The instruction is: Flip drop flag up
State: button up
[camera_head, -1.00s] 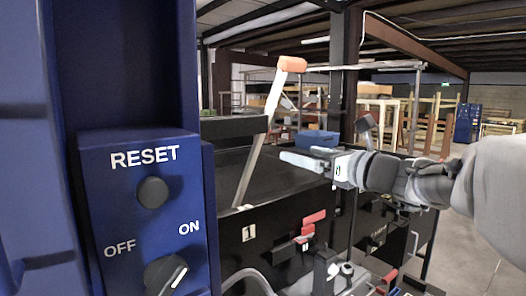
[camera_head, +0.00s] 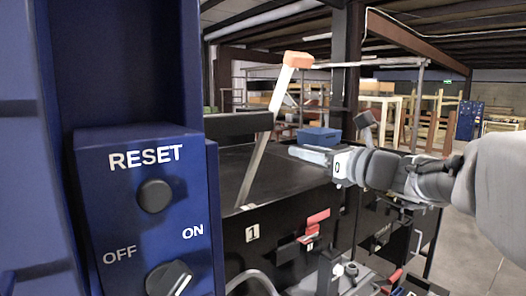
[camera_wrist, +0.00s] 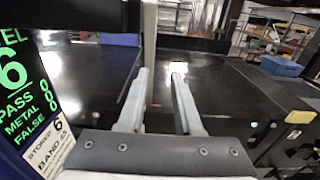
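A pale flag arm with an orange tip (camera_head: 264,138) rises from the near side of the black conveyor (camera_head: 290,175), by the label "1". It stands raised and leans to the right. My gripper (camera_head: 305,154) is to the right of the flag arm, pointing left over the conveyor, apart from it in the picture. In the wrist view my gripper (camera_wrist: 161,74) shows two pale fingers with a clear gap and nothing between them. A pale upright strip (camera_wrist: 149,30) shows beyond the left finger; I cannot tell whether it is the flag.
A blue control box (camera_head: 150,210) with RESET and OFF/ON knobs fills the left. A display (camera_wrist: 40,90) with green text is left in the wrist view. A blue bin (camera_head: 318,136) and a dark post (camera_head: 345,60) stand behind. Red-handled parts (camera_head: 317,218) sit on the conveyor's front.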

grip_shut()
dwell(0.8)
jog(key=o, duration=1.2)
grip_release()
jog(key=shift+c, duration=0.2)
jog(key=shift+d, duration=0.1)
